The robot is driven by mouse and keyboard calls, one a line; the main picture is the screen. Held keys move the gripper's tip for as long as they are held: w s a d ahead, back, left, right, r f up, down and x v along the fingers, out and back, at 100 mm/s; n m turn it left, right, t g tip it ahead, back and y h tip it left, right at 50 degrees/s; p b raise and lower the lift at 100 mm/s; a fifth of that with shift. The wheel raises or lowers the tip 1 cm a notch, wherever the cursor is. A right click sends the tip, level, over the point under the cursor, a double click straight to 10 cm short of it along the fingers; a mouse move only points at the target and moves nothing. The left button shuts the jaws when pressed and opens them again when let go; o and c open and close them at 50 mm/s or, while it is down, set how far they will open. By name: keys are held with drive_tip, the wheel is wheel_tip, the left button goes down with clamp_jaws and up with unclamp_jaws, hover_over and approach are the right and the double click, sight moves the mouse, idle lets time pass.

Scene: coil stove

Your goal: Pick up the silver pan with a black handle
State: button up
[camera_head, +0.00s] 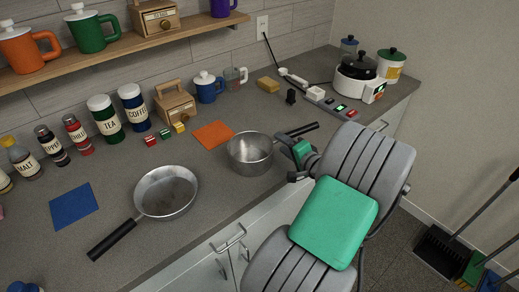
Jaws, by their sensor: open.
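A shallow silver pan (166,192) sits on the grey counter at the left. Its black handle (112,239) points toward the front left, at the counter's front edge. A deeper silver pot (250,154) with a black handle (303,129) stands to its right, the handle pointing back right. My gripper (288,158) is open, just right of the deeper pot and well away from the shallow pan. Its fingertips are small here. I cannot tell whether they touch the pot or its handle.
A blue mat (74,205) and an orange mat (213,134) lie on the counter (110,180). Canisters, spice jars and small blocks line the back. A shelf (120,48) with mugs hangs above. A white cooker (360,75) stands far right. Drawer handles (229,238) line the front.

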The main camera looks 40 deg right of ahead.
drive_tip(key=w, duration=0.2)
drive_tip(key=w+p, duration=0.1)
drive_tip(key=w, duration=0.1)
drive_tip(key=w+f, duration=0.1)
drive_tip(key=w, duration=0.1)
drive_tip(key=shift+a+p, duration=0.3)
drive_tip(key=shift+p, duration=0.05)
drive_tip(key=shift+w, duration=0.2)
drive_tip(key=shift+s+d+f, duration=0.1)
drive_tip(key=shift+s+f, duration=0.05)
clamp_jaws()
idle(0.5)
